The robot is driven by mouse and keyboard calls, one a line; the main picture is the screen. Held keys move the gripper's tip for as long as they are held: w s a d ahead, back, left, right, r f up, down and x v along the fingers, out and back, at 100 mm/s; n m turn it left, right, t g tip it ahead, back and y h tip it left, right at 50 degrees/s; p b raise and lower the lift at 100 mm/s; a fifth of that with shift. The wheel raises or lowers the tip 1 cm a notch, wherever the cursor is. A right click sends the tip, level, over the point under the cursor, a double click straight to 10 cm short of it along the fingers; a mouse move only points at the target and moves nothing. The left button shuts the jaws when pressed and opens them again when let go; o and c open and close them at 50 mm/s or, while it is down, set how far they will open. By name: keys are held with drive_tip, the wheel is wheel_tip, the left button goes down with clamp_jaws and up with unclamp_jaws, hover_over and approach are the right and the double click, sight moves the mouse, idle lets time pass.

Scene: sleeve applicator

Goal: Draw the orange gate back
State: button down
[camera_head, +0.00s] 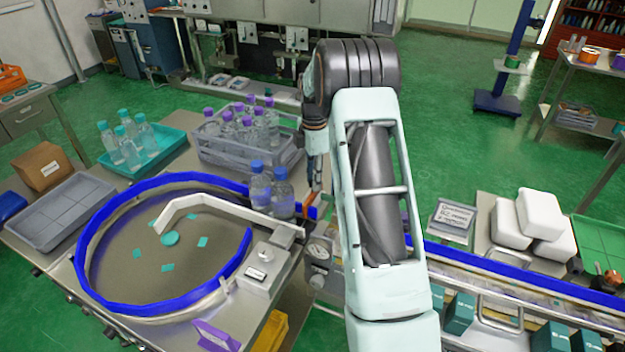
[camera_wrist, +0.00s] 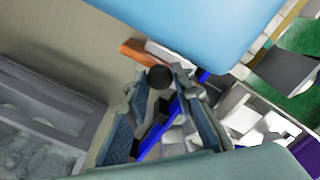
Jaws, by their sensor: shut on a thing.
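The orange gate (camera_wrist: 134,50) shows in the wrist view as a short orange bar beside a white bar, with a dark round knob (camera_wrist: 160,77) at its near end. My gripper (camera_wrist: 161,74) has its two fingers on either side of this knob and is shut on it. In the head view my arm hides most of the gripper and the gate. A small orange patch (camera_head: 313,212) shows beside the arm, right of the two blue-capped bottles (camera_head: 271,191).
A round turntable (camera_head: 165,255) with a blue rim and a white guide arm lies left of the gate. A grey crate (camera_head: 235,158) of purple-capped bottles stands behind. A blue-edged conveyor (camera_head: 520,282) runs right. A large pale blue surface (camera_wrist: 200,25) fills the wrist view's top.

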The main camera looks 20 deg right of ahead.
drive_tip(key=c, duration=1.7)
unclamp_jaws()
drive_tip(key=shift+o, duration=0.2)
drive_tip(key=shift+r, duration=0.1)
drive_tip(key=shift+r, duration=3.95)
